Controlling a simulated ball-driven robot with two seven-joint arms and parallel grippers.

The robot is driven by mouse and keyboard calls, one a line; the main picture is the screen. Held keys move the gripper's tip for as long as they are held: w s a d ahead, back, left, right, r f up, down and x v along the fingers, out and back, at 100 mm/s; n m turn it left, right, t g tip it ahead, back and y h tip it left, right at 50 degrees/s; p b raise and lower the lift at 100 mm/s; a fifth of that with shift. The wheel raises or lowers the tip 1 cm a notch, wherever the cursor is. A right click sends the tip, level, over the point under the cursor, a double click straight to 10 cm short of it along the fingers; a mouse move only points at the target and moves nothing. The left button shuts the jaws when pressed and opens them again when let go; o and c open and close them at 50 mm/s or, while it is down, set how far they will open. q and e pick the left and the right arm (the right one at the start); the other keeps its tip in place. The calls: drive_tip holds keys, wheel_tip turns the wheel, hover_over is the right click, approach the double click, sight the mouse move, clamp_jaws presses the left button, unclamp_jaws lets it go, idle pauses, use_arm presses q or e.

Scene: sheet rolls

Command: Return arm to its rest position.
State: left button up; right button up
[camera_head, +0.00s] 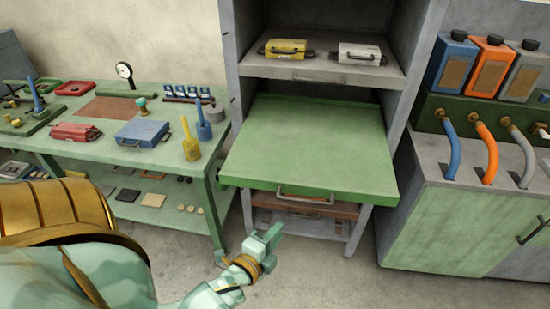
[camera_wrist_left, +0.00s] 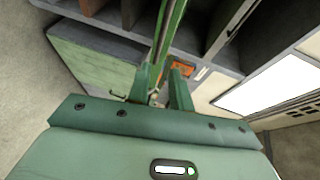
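My left arm comes in from the lower left in the head view, gold and pale green. Its left gripper (camera_head: 268,243) hangs in the air over the floor, in front of and below the pulled-out green shelf (camera_head: 310,150). The left wrist view shows its two green fingers (camera_wrist_left: 161,90) standing apart with nothing held between them. The green edge seen between the fingers lies beyond them. My right gripper is in neither view.
A green workbench (camera_head: 105,100) with red and blue cases stands left. A grey cabinet (camera_head: 232,50) holds a yellow case (camera_head: 286,48) and a white case (camera_head: 359,54) on its upper shelf. At right, a counter (camera_head: 440,210) carries coloured canisters and hoses. Floor in front is clear.

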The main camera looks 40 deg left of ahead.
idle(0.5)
use_arm(q)
drive_tip(key=s+d+f+n+g+h, duration=0.1)
drive_tip(key=s+d+f+n+g, duration=0.15)
drive_tip(key=s+f, duration=0.45)
drive_tip(key=s+d+f+n+g, duration=0.2)
drive_tip(key=s+f+n+g, duration=0.15)
drive_tip(key=f, duration=0.65)
drive_tip(key=s+d+f+n+g+h, duration=0.15)
drive_tip(key=s+f+n, duration=0.25)
drive_tip(key=f, duration=0.5)
drive_tip(key=s+a+f+n+g, duration=0.1)
drive_tip(key=s+f+g, duration=0.2)
drive_tip(key=s, duration=0.6)
drive_tip(key=s+a+f+g, duration=0.1)
drive_tip(key=s+f+g, duration=0.3)
drive_tip(key=s+f, duration=0.4)
drive_tip(key=shift+s+n, duration=0.4)
drive_tip(key=shift+s, duration=0.7)
